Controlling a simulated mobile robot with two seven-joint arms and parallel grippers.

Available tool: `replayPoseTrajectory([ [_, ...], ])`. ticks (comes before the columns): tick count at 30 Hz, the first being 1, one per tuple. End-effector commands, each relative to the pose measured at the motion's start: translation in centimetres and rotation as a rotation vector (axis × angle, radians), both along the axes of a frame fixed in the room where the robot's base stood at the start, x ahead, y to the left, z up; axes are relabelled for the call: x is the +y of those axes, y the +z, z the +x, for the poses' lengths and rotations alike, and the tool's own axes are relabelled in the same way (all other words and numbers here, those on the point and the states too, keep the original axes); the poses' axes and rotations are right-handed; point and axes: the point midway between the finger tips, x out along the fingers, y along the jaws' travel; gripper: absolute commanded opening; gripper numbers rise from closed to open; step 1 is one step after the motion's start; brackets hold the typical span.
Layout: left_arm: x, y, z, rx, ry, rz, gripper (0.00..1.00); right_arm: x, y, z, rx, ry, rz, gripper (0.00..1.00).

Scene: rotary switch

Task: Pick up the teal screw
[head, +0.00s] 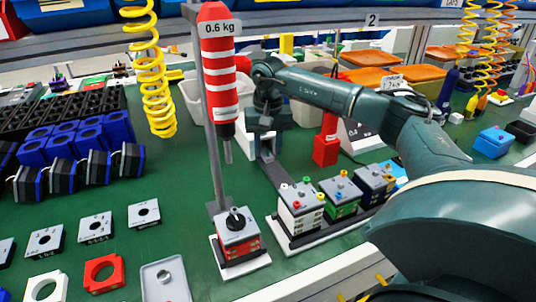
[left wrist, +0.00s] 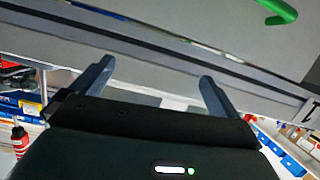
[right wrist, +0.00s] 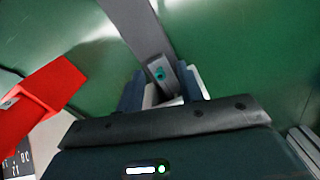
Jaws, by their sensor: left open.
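The teal screw (right wrist: 160,73) shows in the right wrist view as a small round teal spot in the end of a dark grey bar (right wrist: 143,35). My right gripper (right wrist: 163,92) has its fingers at either side of that bar's end, close to the screw. Whether the fingers touch or grip anything is not clear. In the head view my right gripper (head: 266,142) points down at the grey bar on the green table; the screw cannot be made out there. My left gripper (left wrist: 155,80) is open and empty in the left wrist view, facing a pale surface away from the table.
A red block (head: 326,140) stands right of my right gripper. A hanging red-and-white tool (head: 220,70) and its grey post are at the left. A switch on a red box (head: 238,225) and a tray with several switch boxes (head: 300,208) stand in front.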

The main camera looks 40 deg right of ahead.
Motion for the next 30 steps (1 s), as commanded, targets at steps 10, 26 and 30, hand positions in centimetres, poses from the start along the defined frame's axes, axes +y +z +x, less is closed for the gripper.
replayPoseTrajectory([
  [10,-0.06,0.04,0.09,-0.002,-0.002,0.001,1.0,-0.03,-0.01,0.01,-0.001,0.0,-0.001,0.26],
  [26,-0.02,-0.1,0.04,-0.001,-0.005,0.005,1.0,-0.02,0.02,0.01,-0.001,0.0,-0.001,0.0],
  [30,-0.01,-0.09,0.02,0.0,-0.004,0.004,1.0,-0.01,0.09,0.02,-0.001,0.0,-0.001,0.0],
])
